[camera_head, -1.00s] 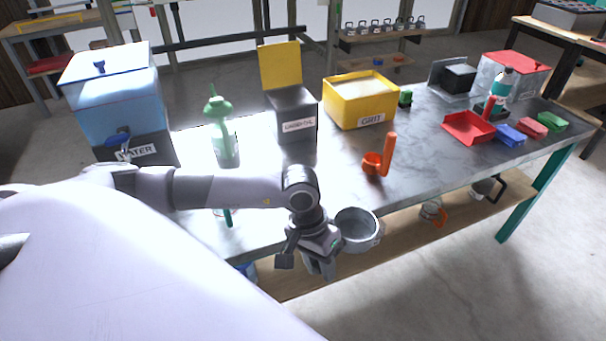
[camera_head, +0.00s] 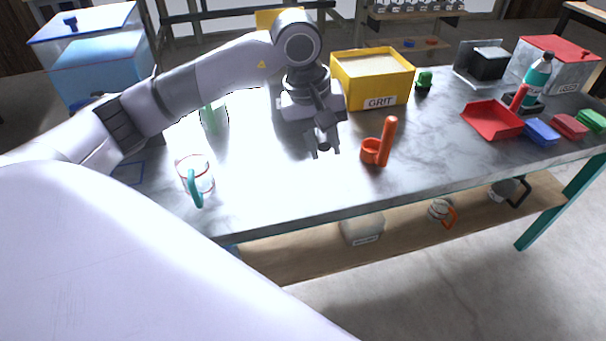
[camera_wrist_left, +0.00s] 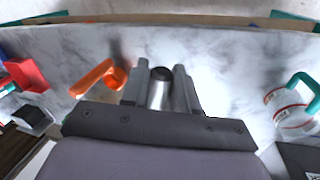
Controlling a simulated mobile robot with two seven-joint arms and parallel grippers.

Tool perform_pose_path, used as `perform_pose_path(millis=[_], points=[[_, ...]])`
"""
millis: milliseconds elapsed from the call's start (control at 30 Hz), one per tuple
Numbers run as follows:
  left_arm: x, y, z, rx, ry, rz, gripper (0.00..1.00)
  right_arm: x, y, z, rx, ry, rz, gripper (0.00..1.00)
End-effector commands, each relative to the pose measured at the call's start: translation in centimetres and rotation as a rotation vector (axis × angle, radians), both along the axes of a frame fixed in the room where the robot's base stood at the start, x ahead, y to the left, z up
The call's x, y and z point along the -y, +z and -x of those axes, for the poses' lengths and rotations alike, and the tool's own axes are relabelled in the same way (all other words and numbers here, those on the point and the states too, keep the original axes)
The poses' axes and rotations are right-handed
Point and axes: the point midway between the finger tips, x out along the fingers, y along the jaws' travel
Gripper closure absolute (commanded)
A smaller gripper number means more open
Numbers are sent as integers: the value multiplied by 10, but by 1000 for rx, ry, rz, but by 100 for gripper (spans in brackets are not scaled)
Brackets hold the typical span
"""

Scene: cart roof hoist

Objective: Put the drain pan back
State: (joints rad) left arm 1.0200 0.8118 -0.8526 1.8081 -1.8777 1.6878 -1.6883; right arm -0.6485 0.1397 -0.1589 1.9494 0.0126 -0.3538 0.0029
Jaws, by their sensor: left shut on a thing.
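My left gripper (camera_head: 323,146) is above the table's middle, left of the orange scoop (camera_head: 374,152), with its fingers pointing down. In the left wrist view, the gripper (camera_wrist_left: 160,92) is shut on a small grey metal cylinder (camera_wrist_left: 158,95) with a dark round end. I cannot tell whether this cylinder is part of the drain pan. No broad pan shows clearly in either view now. My right gripper is out of view.
A clear mug with a teal handle (camera_head: 196,199) stands at the left front of the table (camera_head: 270,195). The yellow grit box (camera_head: 385,82) and red tray (camera_head: 490,122) are behind and to the right. A labelled container (camera_head: 362,229) is on the lower shelf.

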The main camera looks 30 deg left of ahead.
Motion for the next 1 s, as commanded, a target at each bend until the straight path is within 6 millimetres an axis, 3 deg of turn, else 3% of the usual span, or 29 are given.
perform_pose_path(millis=[33, 133, 300, 467, 800, 1000], points=[[-2, 12, -5, 11, 57, 6, 100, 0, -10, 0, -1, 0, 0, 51], [-6, 33, -7, 15, 148, 13, 100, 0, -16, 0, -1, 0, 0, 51], [-9, 42, -7, 12, 216, 19, 100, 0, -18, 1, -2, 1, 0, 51], [-10, 9, -6, 7, 221, 18, 100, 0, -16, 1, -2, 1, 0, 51], [-9, -79, -6, 8, 219, 19, 100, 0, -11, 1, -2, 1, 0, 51], [-9, -105, -7, 13, 219, 19, 100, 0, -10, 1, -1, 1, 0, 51]])
